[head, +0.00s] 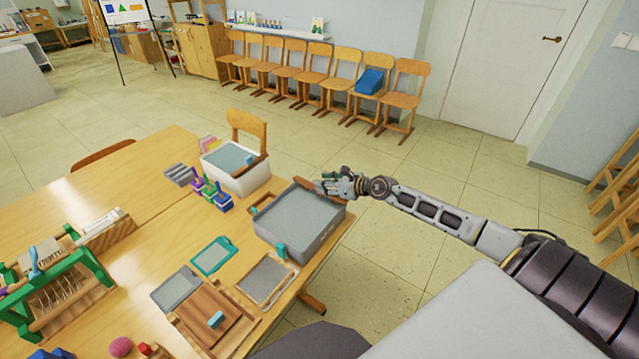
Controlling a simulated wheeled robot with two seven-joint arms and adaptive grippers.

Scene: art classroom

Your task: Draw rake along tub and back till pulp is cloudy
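A grey tub (283,243) with flat grey contents (299,213) stands near the table's right edge. A white tub (240,184) behind it to the left holds blue-grey contents (229,157). A brown wooden bar with a teal part (251,159) lies at the white tub's right rim; I cannot tell if it is the rake. My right gripper (331,186) is at the grey tub's far right corner, by a dark brown strip along the rim. Its fingers are too small to tell whether they hold anything. My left gripper is not in view.
Frames with mesh (266,280), a teal-edged screen (213,256) and wooden boards (213,318) lie left and in front of the grey tub. A green rack (98,270) stands at left. Chairs (343,78) line the wall. Floor right of the table is clear.

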